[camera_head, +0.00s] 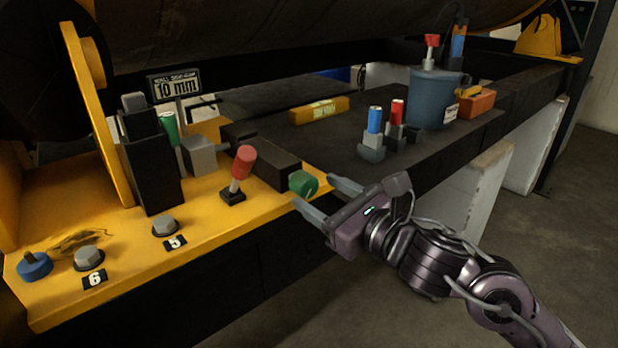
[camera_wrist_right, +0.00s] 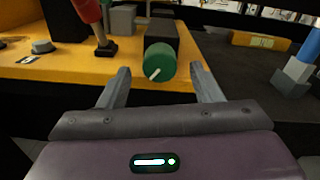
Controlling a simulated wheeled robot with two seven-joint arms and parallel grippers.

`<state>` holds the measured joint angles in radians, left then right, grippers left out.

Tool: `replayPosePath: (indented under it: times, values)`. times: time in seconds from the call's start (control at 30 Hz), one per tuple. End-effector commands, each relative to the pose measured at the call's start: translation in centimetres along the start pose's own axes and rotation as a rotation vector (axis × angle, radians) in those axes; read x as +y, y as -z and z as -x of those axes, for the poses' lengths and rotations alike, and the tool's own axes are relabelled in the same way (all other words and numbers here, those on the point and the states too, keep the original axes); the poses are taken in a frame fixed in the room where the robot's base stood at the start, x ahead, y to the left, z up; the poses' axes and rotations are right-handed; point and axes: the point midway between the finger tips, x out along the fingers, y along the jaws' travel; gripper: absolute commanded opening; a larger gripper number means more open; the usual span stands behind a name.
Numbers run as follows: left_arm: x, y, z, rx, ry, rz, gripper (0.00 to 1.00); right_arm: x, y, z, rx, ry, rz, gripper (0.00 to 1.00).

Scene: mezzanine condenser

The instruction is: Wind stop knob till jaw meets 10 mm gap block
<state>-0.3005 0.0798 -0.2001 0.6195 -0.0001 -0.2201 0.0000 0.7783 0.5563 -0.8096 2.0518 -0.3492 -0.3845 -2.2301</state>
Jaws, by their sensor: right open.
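The green stop knob (camera_head: 303,184) is on the front end of a dark block (camera_head: 262,163) on the yellow bench. It also shows in the right wrist view (camera_wrist_right: 160,60), with a white mark on its face. My right gripper (camera_head: 320,190) is open, its fingers pointing at the knob, one to each side and apart from it in the wrist view (camera_wrist_right: 159,78). A grey jaw block (camera_head: 198,155) sits at the far end of the dark block. A "10 mm" sign (camera_head: 176,86) stands behind it. I cannot clearly make out the gap block. My left gripper is not in view.
A red-handled lever (camera_head: 241,172) stands just left of the knob. A blue-grey bucket (camera_head: 432,98), an orange box (camera_head: 476,103) and a yellow block (camera_head: 319,110) lie on the dark bench.

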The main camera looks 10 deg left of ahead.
Motion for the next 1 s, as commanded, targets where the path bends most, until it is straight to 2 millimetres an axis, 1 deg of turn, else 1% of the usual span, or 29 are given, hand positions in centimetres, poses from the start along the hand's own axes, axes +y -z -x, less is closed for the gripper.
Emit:
replayPosePath:
  times: [0.03,0.1,0.2,0.3,0.4,0.63,0.9,0.97,1.0]
  values:
    - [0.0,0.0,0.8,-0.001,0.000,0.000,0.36,0.0,-0.5,-0.9,-0.001,-0.001,-0.004,0.59]
    - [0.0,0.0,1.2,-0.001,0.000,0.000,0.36,0.0,-0.5,-2.0,-0.001,-0.001,-0.003,0.59]
    - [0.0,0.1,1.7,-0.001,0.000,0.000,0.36,-0.1,-0.4,-3.3,-0.001,0.000,-0.003,0.59]
    - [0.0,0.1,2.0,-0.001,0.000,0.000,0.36,-0.1,-0.2,-4.1,-0.001,0.001,-0.002,0.59]
    - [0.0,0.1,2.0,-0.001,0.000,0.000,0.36,0.0,-0.1,-4.5,-0.001,0.001,-0.002,0.59]
    - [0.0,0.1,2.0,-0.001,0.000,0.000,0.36,-0.1,0.0,-4.5,0.000,0.001,-0.002,0.59]
    - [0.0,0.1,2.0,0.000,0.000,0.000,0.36,-0.1,0.0,-4.5,0.000,0.001,-0.002,0.24]
    - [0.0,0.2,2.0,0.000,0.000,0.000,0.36,-0.1,0.0,-4.5,0.000,0.001,-0.002,0.16]
    - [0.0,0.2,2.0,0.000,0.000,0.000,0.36,-0.1,0.0,-4.5,0.000,0.001,-0.002,0.15]
